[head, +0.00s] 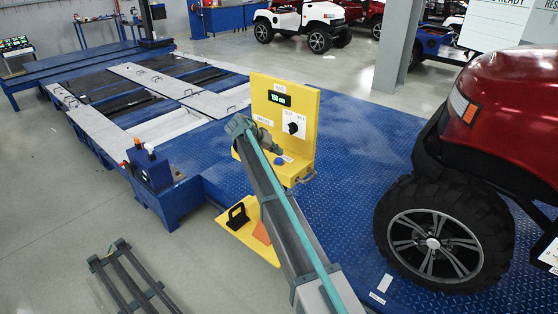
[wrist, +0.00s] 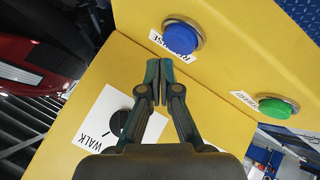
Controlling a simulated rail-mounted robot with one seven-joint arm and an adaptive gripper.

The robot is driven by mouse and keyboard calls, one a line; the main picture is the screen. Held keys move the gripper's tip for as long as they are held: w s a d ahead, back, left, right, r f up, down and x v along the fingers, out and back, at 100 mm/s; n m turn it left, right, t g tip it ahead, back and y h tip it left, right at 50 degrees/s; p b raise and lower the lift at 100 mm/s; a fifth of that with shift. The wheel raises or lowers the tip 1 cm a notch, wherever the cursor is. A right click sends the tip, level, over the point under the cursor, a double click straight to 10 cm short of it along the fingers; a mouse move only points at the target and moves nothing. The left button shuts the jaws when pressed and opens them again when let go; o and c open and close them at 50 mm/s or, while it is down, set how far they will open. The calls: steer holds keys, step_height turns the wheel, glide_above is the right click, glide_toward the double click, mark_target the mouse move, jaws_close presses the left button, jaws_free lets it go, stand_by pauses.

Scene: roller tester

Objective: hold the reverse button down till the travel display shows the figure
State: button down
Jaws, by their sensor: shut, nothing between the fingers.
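The blue button (wrist: 183,34) has a partly covered label that seems to read REVERSE. A green button (wrist: 276,107) is to its right and lower in the wrist view. My gripper (wrist: 159,68) is shut and empty.
A black selector knob (wrist: 119,122) on a WALK plate is left of my fingers; it also shows in the head view (head: 293,128). A red vehicle (head: 500,110) with a big tyre stands close on the right. A blue roller bed (head: 150,90) lies behind left.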

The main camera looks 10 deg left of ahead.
mark_target(278, 160)
steer(key=shift+r+p, duration=0.55)
steer(key=shift+r, duration=1.85)
steer(key=shift+f, duration=0.1)
